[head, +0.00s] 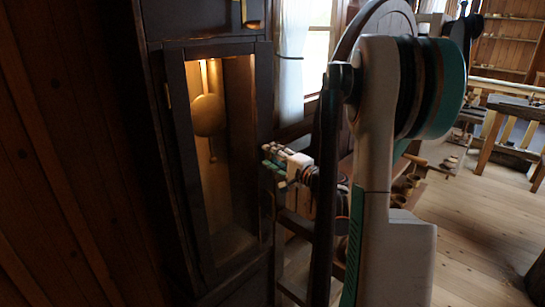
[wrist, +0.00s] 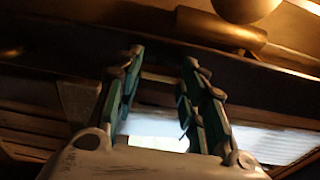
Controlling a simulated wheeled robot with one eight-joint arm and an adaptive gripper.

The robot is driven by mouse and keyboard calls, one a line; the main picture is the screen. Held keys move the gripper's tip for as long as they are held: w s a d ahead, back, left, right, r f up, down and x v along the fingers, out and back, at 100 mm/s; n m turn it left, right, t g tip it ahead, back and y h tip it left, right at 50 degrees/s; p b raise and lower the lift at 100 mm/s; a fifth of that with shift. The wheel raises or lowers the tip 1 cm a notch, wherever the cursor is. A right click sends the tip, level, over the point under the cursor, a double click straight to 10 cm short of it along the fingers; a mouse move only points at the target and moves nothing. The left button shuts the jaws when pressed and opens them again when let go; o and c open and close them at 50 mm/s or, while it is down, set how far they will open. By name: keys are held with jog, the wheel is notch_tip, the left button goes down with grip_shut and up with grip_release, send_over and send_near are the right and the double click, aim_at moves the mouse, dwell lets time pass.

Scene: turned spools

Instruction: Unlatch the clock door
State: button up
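The clock door (head: 262,90) is a dark wooden frame around a tall glazed opening in the clock case. It looks closed. A brass pendulum (head: 208,115) hangs behind it, and its rounded bob (wrist: 247,6) shows at the top of the wrist view. My gripper (head: 267,157) is at the right edge of the door, about halfway up. In the wrist view its two green-padded fingers (wrist: 163,58) are apart, with their tips near the dark frame. I see nothing clearly held between them. I cannot make out the latch in either view.
A small brass fitting (head: 168,95) is on the door's left side. A bright window with a pale curtain (head: 292,60) is just right of the clock. A workbench (head: 515,108) stands at the far right, with open wooden floor (head: 475,215) before it.

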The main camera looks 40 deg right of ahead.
jog(key=shift+o, duration=0.4)
jog(key=s, duration=0.9)
jog(key=shift+s, duration=0.4)
jog(key=shift+s+a, duration=0.15)
jog(key=shift+s, duration=0.8)
